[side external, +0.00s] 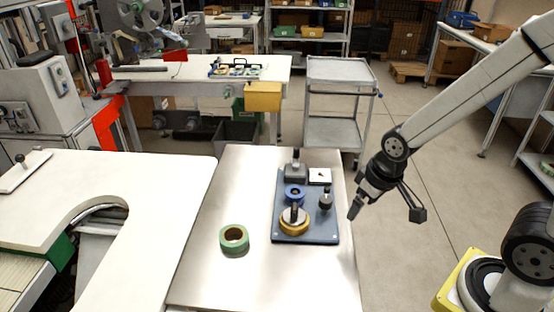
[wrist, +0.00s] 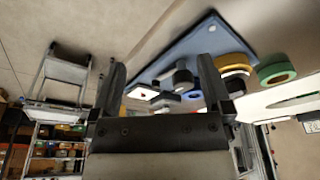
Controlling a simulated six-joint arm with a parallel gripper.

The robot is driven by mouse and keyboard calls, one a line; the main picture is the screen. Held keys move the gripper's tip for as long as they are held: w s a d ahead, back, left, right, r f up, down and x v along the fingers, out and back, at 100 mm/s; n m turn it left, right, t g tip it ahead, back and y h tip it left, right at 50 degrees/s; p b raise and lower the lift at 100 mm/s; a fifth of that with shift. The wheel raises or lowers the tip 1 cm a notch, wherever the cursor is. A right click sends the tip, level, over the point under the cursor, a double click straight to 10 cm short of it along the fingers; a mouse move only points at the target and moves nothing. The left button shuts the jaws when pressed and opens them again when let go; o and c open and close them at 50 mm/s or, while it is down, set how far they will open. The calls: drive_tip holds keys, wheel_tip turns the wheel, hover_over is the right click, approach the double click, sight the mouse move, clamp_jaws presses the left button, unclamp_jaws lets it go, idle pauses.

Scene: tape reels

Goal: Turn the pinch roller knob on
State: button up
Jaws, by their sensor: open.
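A blue-grey board (side external: 282,236) lies on the metal table. It carries a yellow reel (side external: 294,227) with a dark post, a blue ring (side external: 294,190), a black upright roller or knob (side external: 326,200), a dark block (side external: 295,174) and a white square plate (side external: 320,175) with a small dark mark. I cannot tell for sure which of these is the pinch roller knob. My gripper (side external: 355,214) hangs just right of the board, over the table's right edge, open and empty. In the wrist view, the board (wrist: 187,44) and white plate (wrist: 143,93) show beyond the spread fingers (wrist: 161,62).
A green tape roll (side external: 234,239) lies on the metal table left of the board; it also shows in the wrist view (wrist: 277,73). A white table (side external: 150,180) stands left, a grey cart (side external: 335,105) behind. Bare floor lies to the right.

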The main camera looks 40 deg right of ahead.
drive_tip(key=shift+c, duration=0.8)
wheel_tip(320, 180, up, 4)
drive_tip(key=r+m+g, duration=0.1)
drive_tip(key=m+g, duration=0.1)
drive_tip(key=m, duration=0.3)
hover_over(326, 199)
drive_tip(key=shift+s+d+f, duration=0.2)
drive_tip(key=shift+s+f, duration=0.05)
drive_tip(key=shift+s, duration=0.2)
drive_tip(key=shift+w+a+r+m+g, duration=0.2)
drive_tip(key=shift+w+r+m+g, duration=0.1)
drive_tip(key=shift+w+r+m, duration=0.1)
drive_tip(key=shift+f, duration=3.9)
clamp_jaws()
